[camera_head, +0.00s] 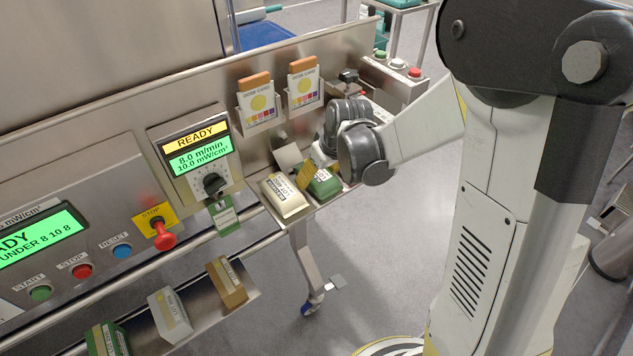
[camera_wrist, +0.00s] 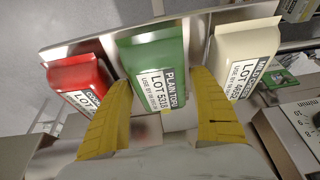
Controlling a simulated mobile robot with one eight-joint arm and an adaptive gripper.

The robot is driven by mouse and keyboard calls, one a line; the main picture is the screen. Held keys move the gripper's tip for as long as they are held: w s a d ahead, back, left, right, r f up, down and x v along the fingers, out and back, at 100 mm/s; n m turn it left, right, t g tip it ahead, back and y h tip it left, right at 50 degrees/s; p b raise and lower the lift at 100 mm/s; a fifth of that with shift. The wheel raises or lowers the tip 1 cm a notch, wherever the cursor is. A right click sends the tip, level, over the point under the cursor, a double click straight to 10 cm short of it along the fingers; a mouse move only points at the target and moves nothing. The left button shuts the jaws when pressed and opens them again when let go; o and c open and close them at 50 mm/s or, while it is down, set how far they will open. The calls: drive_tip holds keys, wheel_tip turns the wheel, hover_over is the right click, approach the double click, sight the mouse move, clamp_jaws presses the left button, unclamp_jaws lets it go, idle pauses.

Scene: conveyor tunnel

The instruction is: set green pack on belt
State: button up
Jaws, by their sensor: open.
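The green pack (camera_wrist: 150,62), with a white lot label, sits on a narrow metal shelf between a red pack (camera_wrist: 78,82) and a cream pack (camera_wrist: 242,58) in the wrist view. In the head view the green pack (camera_head: 325,185) is partly hidden by my gripper (camera_head: 308,172). My gripper is open, its yellow fingers (camera_wrist: 163,92) at the left and right near edges of the green pack. I cannot tell whether they touch it. I cannot make out the belt in either view.
The cream pack (camera_head: 285,197) stands close beside the green one. A control panel with a red stop knob (camera_head: 164,240) and a READY display (camera_head: 203,152) is to the left. A lower shelf holds several packs, one brown (camera_head: 227,282). Two card holders (camera_head: 258,108) hang behind.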

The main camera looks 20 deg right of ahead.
drive_tip(key=shift+w+a+f, duration=0.1)
drive_tip(key=shift+w+f, duration=0.15)
drive_tip(key=shift+f, duration=0.3)
drive_tip(key=shift+r, duration=0.1)
drive_tip(key=c, duration=1.2)
